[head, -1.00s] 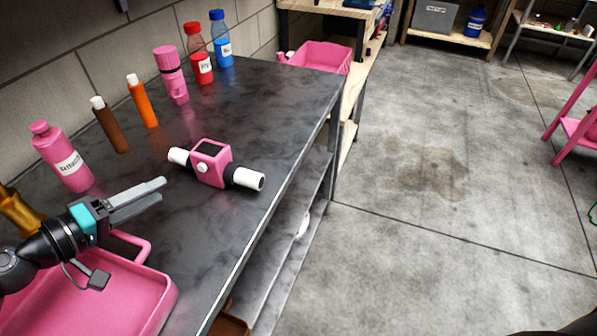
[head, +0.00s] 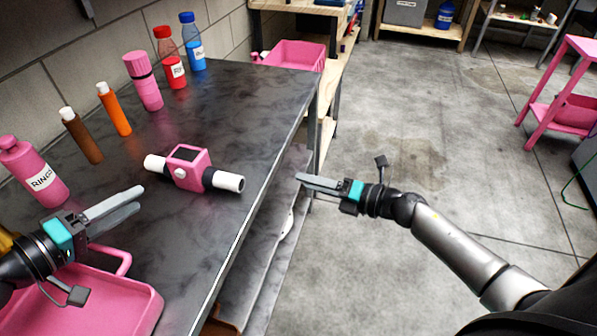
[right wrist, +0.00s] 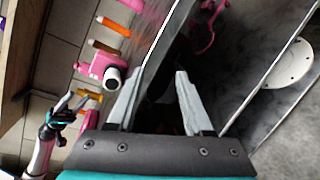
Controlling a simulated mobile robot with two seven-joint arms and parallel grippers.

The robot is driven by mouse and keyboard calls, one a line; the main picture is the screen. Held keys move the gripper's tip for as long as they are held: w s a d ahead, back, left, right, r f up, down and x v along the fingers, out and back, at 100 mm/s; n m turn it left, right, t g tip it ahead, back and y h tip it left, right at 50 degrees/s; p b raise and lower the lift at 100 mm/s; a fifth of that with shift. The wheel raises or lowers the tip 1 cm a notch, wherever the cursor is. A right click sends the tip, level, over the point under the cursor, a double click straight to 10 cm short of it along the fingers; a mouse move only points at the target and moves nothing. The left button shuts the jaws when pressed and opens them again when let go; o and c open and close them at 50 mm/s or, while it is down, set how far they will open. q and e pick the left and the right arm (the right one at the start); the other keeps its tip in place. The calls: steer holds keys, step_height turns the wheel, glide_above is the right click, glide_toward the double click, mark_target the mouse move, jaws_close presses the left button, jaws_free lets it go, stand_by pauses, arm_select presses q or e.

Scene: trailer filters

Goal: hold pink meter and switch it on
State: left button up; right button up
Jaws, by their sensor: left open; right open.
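The pink meter (head: 187,168) lies on the dark metal table, with a dark screen on top, a white round button on its front side and a white pipe end on each side. It also shows in the right wrist view (right wrist: 103,68). My left gripper (head: 140,200) is open and empty, over the table to the left of the meter and a little nearer. My right gripper (head: 299,178) is open and empty, off the table's right edge and to the right of the meter. Its two fingers show apart in the right wrist view (right wrist: 155,80). Neither gripper touches the meter.
A pink tray (head: 150,312) lies at the table's near left. A pink bottle (head: 35,175), brown (head: 82,138) and orange (head: 115,112) tubes, a pink cylinder (head: 145,85), and red (head: 172,65) and blue (head: 194,50) bottles line the wall side. The table around the meter is clear.

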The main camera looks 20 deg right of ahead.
mark_target(241, 182)
steer(key=s+a+r+n+g+y, duration=0.25)
steer(key=a+r+n+g, duration=0.4)
steer(key=n, duration=0.65)
steer(key=shift+t+h, duration=0.25)
steer(key=shift+t, duration=0.5)
steer(key=x, duration=0.8)
steer(key=r+x, duration=0.1)
steer(key=x, duration=0.4)
steer(key=shift+w+a+r, duration=0.1)
steer(key=shift+w+a, duration=0.05)
steer(key=shift+c, duration=0.3)
jaws_close()
arm_select(q)
jaws_close()
